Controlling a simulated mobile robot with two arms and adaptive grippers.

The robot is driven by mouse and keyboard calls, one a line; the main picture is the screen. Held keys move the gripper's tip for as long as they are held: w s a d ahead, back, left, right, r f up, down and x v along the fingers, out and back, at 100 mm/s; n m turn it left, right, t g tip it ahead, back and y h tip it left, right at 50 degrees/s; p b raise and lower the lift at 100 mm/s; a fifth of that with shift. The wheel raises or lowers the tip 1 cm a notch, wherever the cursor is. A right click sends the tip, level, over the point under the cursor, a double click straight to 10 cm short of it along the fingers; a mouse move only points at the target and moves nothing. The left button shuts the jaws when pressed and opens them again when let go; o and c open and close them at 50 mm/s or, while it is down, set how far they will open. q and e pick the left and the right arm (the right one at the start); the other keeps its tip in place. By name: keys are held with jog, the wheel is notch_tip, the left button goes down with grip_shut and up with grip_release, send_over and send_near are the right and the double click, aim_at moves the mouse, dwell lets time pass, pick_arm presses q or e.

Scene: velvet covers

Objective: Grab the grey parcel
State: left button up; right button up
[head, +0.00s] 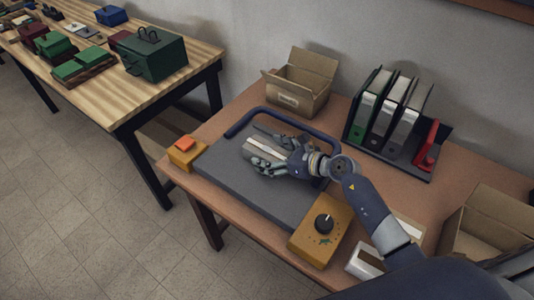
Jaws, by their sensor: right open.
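A grey parcel (252,148) with a pale stripe lies on the dark grey plate (240,190) of a machine on the brown table. My right gripper (257,151) is over the parcel, its arm reaching in from the lower right. Its fingers are spread, one toward the far side of the parcel and one toward the near side. The hand hides the parcel's right part. I cannot tell whether the fingers touch it. My left gripper is not in view.
A dark blue bar (245,121) arches behind the plate. An orange box with a black knob (324,223) and an orange button box (185,150) flank it. An open carton (300,85), binders (385,115) and a red-handled tool (428,145) stand behind. Another carton (490,225) is at right.

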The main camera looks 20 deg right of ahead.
jog(key=shift+x, duration=0.85)
jog(key=shift+d, duration=0.1)
jog(key=c, duration=1.3)
jog(key=shift+r, duration=0.15)
